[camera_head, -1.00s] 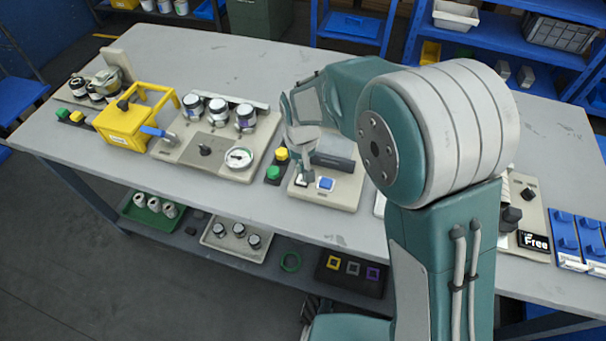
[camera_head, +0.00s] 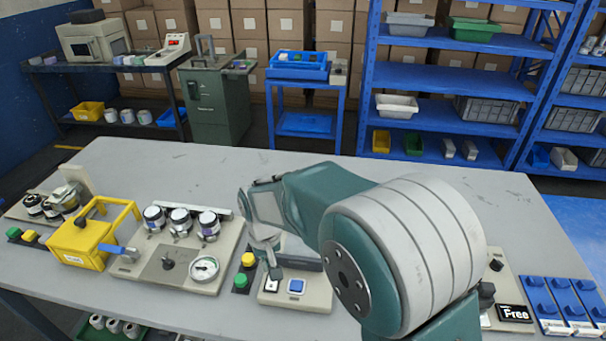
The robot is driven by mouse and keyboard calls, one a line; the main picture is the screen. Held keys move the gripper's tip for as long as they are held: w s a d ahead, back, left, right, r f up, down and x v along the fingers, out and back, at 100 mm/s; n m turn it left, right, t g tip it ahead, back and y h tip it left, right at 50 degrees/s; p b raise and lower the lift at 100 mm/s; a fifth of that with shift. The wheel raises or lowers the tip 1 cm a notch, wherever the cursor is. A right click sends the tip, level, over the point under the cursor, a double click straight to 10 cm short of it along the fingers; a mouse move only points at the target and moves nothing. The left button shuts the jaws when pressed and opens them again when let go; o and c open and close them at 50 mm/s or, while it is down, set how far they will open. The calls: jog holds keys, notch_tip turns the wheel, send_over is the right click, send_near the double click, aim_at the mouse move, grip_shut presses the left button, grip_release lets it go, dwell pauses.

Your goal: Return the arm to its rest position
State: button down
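My arm, teal with pale grey bands, rises from the lower right of the head view and bends left over the grey workbench (camera_head: 130,180). Its large round joint hides part of the bench's right side. The far end of the arm is low over a beige panel (camera_head: 310,303) with a blue button and a white button. My gripper (camera_head: 273,268) is small and partly hidden there. I cannot tell whether its fingers are open or shut, or whether it touches the panel.
Left of the arm are a yellow box (camera_head: 80,243), a panel with several jars and a gauge (camera_head: 205,268), and green and yellow buttons (camera_head: 245,270). Blue modules (camera_head: 560,305) sit at the right. The bench's back strip is clear. Blue shelves (camera_head: 440,75) stand behind.

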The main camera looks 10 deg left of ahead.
jog(key=s+d+r+m+t, duration=0.2)
jog(key=s+d+r+m, duration=0.1)
jog(key=d+r, duration=1.15)
jog(key=s+d+r+m+t, duration=0.3)
jog(key=s+d, duration=1)
jog(key=d, duration=0.3)
jog(key=shift+t, duration=0.3)
